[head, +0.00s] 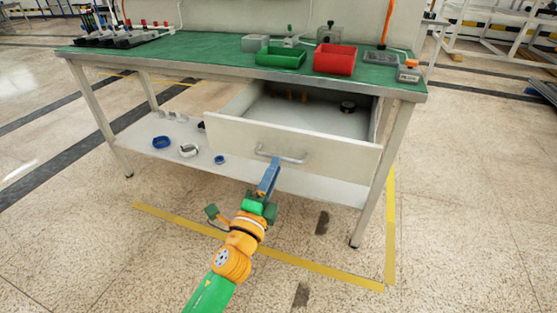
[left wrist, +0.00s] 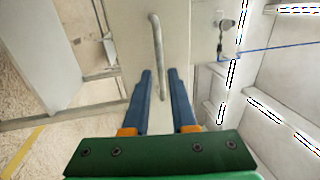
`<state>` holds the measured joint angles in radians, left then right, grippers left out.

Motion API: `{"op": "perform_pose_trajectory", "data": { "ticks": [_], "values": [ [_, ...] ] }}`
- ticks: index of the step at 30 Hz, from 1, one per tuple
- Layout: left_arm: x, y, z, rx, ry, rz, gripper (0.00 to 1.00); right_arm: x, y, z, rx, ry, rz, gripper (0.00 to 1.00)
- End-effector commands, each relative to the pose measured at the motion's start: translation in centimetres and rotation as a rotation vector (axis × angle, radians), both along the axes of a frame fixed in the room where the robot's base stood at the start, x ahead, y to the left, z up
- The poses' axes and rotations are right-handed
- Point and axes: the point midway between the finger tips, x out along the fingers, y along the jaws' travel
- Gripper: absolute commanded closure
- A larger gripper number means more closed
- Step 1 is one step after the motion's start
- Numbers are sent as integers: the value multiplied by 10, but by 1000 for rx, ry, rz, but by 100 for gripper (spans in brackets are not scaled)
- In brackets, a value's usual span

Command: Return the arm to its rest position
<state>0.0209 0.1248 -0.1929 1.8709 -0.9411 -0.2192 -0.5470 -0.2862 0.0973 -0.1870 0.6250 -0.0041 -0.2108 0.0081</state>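My left arm comes up from the bottom of the head view. Its left gripper (head: 275,163) points at the handle (head: 292,159) of the pulled-out drawer (head: 335,148), with the fingertips just in front of or at the handle. In the left wrist view the two blue fingers (left wrist: 160,73) are apart. The silver handle (left wrist: 156,40) shows in the gap between them, and neither finger visibly presses on it. I cannot tell how far the tips are from the drawer front. My right gripper is in neither view.
The drawer hangs under a green-topped workbench (head: 190,55), holding a dark round item (head: 347,106). A green bin (head: 281,57) and a red bin (head: 335,60) stand on top. Blue rings (head: 161,142) lie on the lower shelf. Floor in front is clear, with yellow tape (head: 320,270).

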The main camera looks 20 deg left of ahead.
Motion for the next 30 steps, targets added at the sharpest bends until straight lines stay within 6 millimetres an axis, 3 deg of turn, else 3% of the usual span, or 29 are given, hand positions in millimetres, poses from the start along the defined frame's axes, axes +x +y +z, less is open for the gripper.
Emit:
{"op": "perform_pose_trajectory", "data": {
  "ticks": [6, 20, 23, 26, 27, 30],
  "values": [
    [-26, 0, -6, -2, 1, -1, 75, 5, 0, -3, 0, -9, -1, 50],
    [-27, 1, -12, -11, 17, -3, 75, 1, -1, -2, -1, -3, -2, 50],
    [-24, 2, -62, -99, 147, -12, 75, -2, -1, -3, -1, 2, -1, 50],
    [-37, 6, -160, -285, 402, 5, 75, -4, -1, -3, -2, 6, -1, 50],
    [-50, 8, -202, -372, 511, 29, 75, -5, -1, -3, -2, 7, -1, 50],
    [-99, 15, -297, -582, 763, 130, 75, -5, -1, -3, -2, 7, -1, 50]
  ]
}}
